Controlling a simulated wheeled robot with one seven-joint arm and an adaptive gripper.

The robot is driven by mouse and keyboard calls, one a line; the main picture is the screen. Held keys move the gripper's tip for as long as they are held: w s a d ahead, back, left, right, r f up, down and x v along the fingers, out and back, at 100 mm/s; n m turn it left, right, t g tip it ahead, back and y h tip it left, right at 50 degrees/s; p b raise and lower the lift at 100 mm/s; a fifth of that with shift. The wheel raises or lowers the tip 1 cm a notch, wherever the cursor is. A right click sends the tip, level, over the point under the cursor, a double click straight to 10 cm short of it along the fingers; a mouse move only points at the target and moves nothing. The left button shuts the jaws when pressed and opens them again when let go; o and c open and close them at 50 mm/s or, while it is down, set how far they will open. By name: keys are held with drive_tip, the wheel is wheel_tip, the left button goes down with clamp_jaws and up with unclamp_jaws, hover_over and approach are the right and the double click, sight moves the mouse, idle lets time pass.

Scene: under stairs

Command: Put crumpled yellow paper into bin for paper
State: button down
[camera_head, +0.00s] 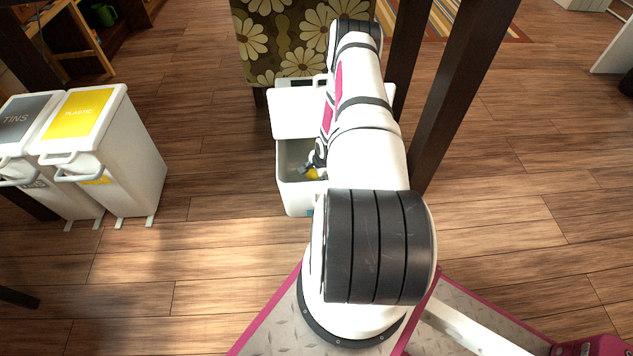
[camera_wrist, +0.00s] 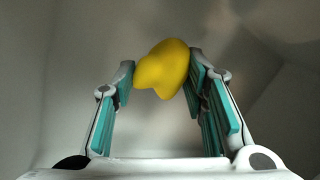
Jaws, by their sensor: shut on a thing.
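The crumpled yellow paper (camera_wrist: 163,69) is a smooth-looking yellow lump between the fingertips of my gripper (camera_wrist: 160,82) in the wrist view. My gripper is shut on it. In the head view the yellow paper (camera_head: 311,174) shows as a small patch beside my arm, within the opening of a white bin (camera_head: 292,197). The bin's lid (camera_head: 295,112) is raised. My arm hides the bin's right side and most of my gripper. Grey-white inner walls surround my gripper in the wrist view. No label on this bin is readable.
A closed white bin with a yellow "PLASTIC" lid (camera_head: 82,112) and one with a grey "TINS" lid (camera_head: 18,118) stand at the left. A flowered panel (camera_head: 280,40) is behind the open bin. Dark posts (camera_head: 455,90) stand right of my arm. Wooden floor at the right is clear.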

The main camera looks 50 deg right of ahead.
sight(315, 178)
drive_tip(key=shift+f+b, duration=0.75)
drive_tip(key=shift+f, duration=0.95)
drive_tip(key=shift+f, duration=0.4)
drive_tip(key=shift+f, duration=0.2)
drive_tip(key=c, duration=1)
unclamp_jaws()
drive_tip(key=shift+o, duration=0.2)
drive_tip(key=shift+r, duration=0.1)
